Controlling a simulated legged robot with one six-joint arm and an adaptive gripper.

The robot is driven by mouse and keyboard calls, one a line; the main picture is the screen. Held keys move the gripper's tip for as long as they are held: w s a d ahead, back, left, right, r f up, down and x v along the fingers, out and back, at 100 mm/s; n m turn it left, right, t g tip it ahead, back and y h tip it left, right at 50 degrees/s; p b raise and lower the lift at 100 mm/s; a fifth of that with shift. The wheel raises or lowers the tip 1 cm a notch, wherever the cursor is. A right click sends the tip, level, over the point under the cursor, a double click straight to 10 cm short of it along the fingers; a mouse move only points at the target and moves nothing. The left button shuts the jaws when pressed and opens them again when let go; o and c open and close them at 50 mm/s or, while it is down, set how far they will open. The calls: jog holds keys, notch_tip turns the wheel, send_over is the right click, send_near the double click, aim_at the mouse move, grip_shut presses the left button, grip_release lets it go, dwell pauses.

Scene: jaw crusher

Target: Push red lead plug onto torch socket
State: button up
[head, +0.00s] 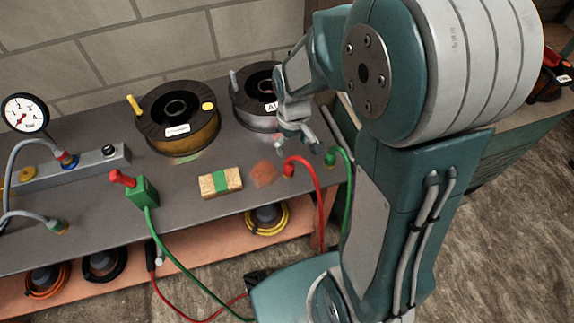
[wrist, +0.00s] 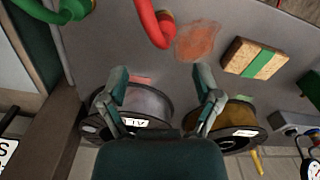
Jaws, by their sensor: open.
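A red lead (head: 319,190) arches up from below the bench's front edge, and its plug end (head: 289,168) rests on the bench top. The red plug also shows at the top of the wrist view (wrist: 164,24). My gripper (head: 297,144) is above the bench, behind the red plug in the head view. In the wrist view my gripper (wrist: 161,82) has its fingers spread with nothing between them, and the plug lies beyond the fingertips. I cannot make out which part is the torch socket.
A green lead (head: 344,165) ends right of the red plug. A sponge-like block with a green band (head: 220,182) lies left. A brown spool (head: 178,140) and a grey spool (head: 252,114) stand behind. A green block with a red handle (head: 145,192) sits further left.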

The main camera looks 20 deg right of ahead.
aim_at(289, 164)
jog(key=f, duration=0.2)
jog(key=a+f, duration=0.1)
jog(key=f, duration=0.2)
jog(key=shift+a, duration=0.1)
jog(key=shift+f, duration=0.3)
jog(key=shift+d+f, duration=0.15)
jog(key=shift+d, duration=0.2)
notch_tip(289, 164, down, 5)
jog(key=shift+a, duration=0.15)
grip_shut()
